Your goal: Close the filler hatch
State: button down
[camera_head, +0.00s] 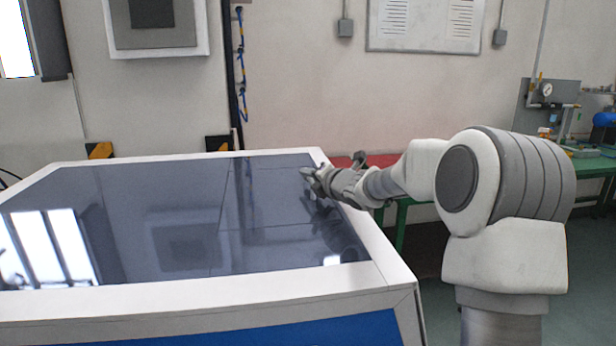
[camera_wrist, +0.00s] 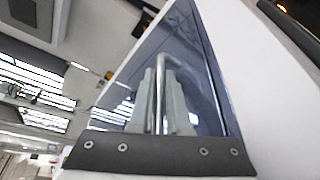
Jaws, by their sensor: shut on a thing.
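The filler hatch (camera_head: 262,215) is a dark, glossy panel outlined by thin seams in the top of a white-framed cabinet. It looks about level with the surface around it, but I cannot tell whether it is fully closed. My gripper (camera_head: 306,176) is at the far right part of this dark top. In the wrist view my gripper (camera_wrist: 160,78) has its two grey fingers shut on a bent metal handle (camera_wrist: 176,62) in front of the dark panel. In the head view the handle is too small to make out clearly.
The cabinet's white frame (camera_head: 200,295) borders the dark top, with a blue front below. A green workbench (camera_head: 440,184) stands behind my arm at the right. A wall with a hanging blue cable (camera_head: 241,65) is behind the cabinet.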

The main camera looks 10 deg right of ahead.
jog(key=shift+a+f, duration=0.15)
jog(key=shift+f, duration=0.05)
jog(key=c, duration=1.2)
grip_release()
jog(key=shift+o, duration=0.2)
jog(key=shift+s, duration=0.1)
jog(key=shift+s+d, duration=0.15)
jog(key=shift+d, duration=0.05)
jog(key=v, duration=1.7)
jog(key=shift+p, duration=0.3)
